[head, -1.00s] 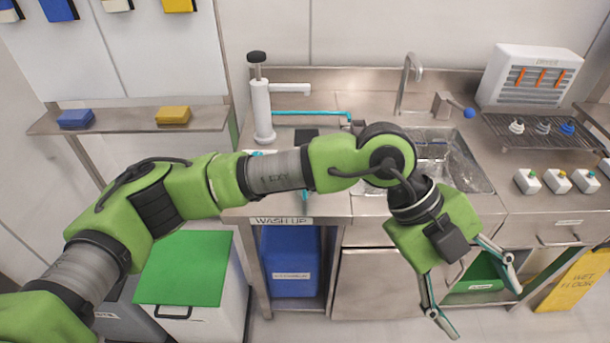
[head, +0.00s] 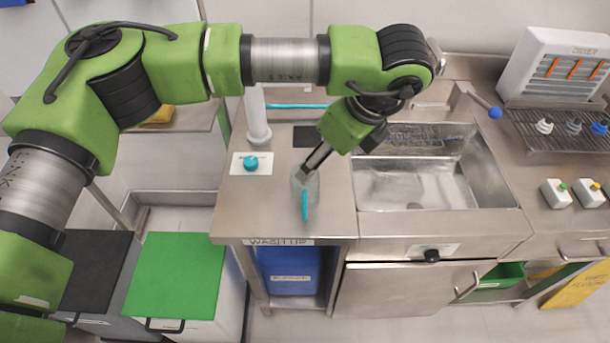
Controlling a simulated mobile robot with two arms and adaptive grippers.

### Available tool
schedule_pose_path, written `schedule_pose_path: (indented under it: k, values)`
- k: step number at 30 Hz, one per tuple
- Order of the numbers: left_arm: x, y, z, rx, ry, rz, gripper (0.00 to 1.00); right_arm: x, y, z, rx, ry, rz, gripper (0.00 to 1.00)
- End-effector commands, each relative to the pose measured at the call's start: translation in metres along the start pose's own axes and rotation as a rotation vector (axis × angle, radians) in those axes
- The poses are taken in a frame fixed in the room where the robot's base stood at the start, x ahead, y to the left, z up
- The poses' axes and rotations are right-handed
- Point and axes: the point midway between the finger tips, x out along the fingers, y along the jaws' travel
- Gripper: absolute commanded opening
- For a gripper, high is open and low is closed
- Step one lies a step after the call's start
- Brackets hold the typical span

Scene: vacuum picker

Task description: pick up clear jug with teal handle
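The clear jug (head: 298,184) stands on the steel counter left of the sink, close to the front edge. Its teal handle (head: 305,206) faces the front. My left gripper (head: 308,168) comes down from the upper right, with its fingertips at the jug's top rim. The fingers overlap in this view, so I cannot tell whether they are open or shut, or whether they touch the jug. My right gripper is not in view.
A white card with a teal round item (head: 250,163) lies left of the jug. A white pump dispenser (head: 257,115) stands behind it. The empty sink (head: 415,185) is to the right. The counter's front strip (head: 270,225) is clear.

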Motion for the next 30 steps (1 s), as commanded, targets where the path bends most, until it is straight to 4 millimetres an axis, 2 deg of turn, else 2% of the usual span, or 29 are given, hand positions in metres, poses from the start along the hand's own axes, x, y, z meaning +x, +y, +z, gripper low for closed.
schedule_pose_path:
  k: [6,10,14,17,21,27,30]
  values:
    - [0.041,0.002,0.001,0.001,0.003,0.005,0.66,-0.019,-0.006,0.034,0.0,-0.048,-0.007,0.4]
    - [0.063,0.001,0.0,0.001,0.005,0.004,0.66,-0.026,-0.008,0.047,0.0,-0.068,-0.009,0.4]
    - [0.074,0.001,0.0,0.002,0.003,0.001,0.66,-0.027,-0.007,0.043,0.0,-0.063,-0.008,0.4]
    - [0.079,0.001,0.0,0.002,0.004,0.002,0.66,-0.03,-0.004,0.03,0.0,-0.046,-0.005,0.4]
    - [0.093,0.001,0.004,0.003,0.004,0.005,0.66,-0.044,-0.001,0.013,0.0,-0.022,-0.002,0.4]
    - [0.121,-0.001,0.004,0.001,0.005,0.003,0.66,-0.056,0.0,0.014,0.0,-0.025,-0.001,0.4]
    - [0.128,-0.001,0.004,0.002,0.003,0.002,0.66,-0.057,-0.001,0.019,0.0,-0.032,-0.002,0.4]
